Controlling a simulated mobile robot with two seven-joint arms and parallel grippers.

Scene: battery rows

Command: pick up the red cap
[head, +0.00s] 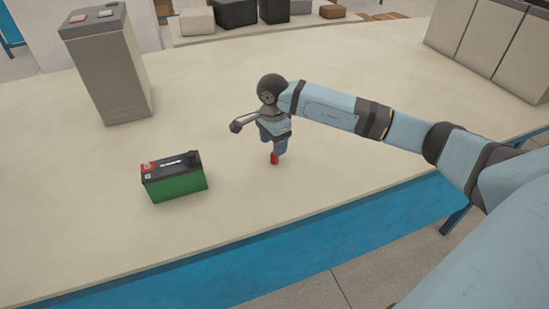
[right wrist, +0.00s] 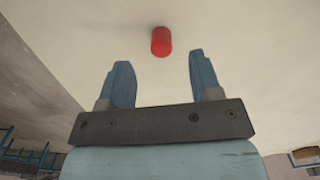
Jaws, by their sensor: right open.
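The red cap (head: 274,158) is on the pale tabletop, just below my right gripper (head: 276,150) in the head view. In the right wrist view the red cap (right wrist: 161,41) lies beyond the fingertips, roughly midway between their lines. My right gripper (right wrist: 158,68) is open, with nothing between its two blue fingers. The gripper's own body hides part of the area around the cap in the head view. My left gripper is in neither view.
A green and black battery (head: 175,177) with a red terminal cover stands left of the cap. A tall grey battery (head: 108,66) stands behind it. Several dark and grey blocks line the back. Grey cases (head: 490,40) are at upper right. The table's blue front edge (head: 250,260) is near.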

